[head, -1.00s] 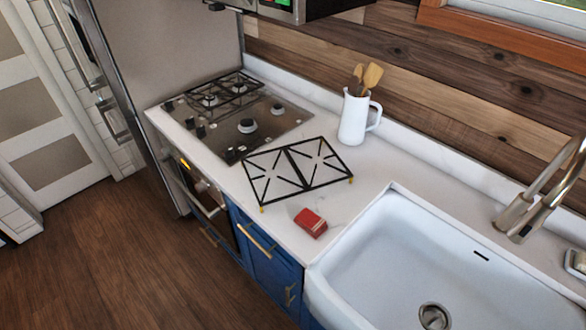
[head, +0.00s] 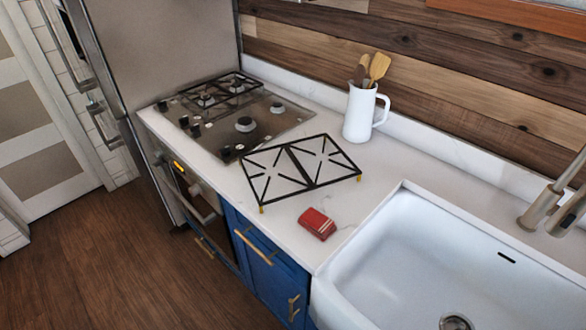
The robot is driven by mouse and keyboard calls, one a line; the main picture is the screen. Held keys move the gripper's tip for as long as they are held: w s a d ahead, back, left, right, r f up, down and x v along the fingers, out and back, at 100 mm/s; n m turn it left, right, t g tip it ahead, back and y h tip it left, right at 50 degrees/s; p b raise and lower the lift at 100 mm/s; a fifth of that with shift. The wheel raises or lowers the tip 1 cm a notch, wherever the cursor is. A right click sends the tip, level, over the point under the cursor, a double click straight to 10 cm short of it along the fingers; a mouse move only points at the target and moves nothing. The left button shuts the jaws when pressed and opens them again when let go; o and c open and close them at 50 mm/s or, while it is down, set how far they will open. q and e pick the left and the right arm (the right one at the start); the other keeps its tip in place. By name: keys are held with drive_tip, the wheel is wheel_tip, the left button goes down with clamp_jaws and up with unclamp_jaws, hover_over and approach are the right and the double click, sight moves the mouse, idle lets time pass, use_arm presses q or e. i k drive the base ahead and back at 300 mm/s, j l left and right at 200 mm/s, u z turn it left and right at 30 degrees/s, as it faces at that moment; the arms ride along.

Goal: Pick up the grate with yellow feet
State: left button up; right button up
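The black grate with yellow feet (head: 288,147) lies on the white counter, between the cooktop and the sink. Two of its yellow feet show, one at the near left corner and one at the right corner. A second dark grate (head: 222,88) sits on the far part of the cooktop; I see no yellow feet on it. Neither of my grippers shows in the head view.
A red item (head: 317,224) lies on the counter just in front of the grate. A white pitcher with wooden utensils (head: 359,113) stands behind it. The steel cooktop (head: 262,122) is to the left, the white sink (head: 450,262) and its faucet to the right.

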sight(298, 168)
drive_tip(key=i+j+z, duration=0.1)
drive_tip(key=j, duration=0.25)
drive_tip(key=i+j+z, duration=0.15)
drive_tip(key=j, duration=0.25)
drive_tip(key=i+j+z, duration=0.1)
drive_tip(key=j, duration=0.3)
drive_tip(key=i+j+z, duration=0.1)
drive_tip(key=j, duration=0.3)
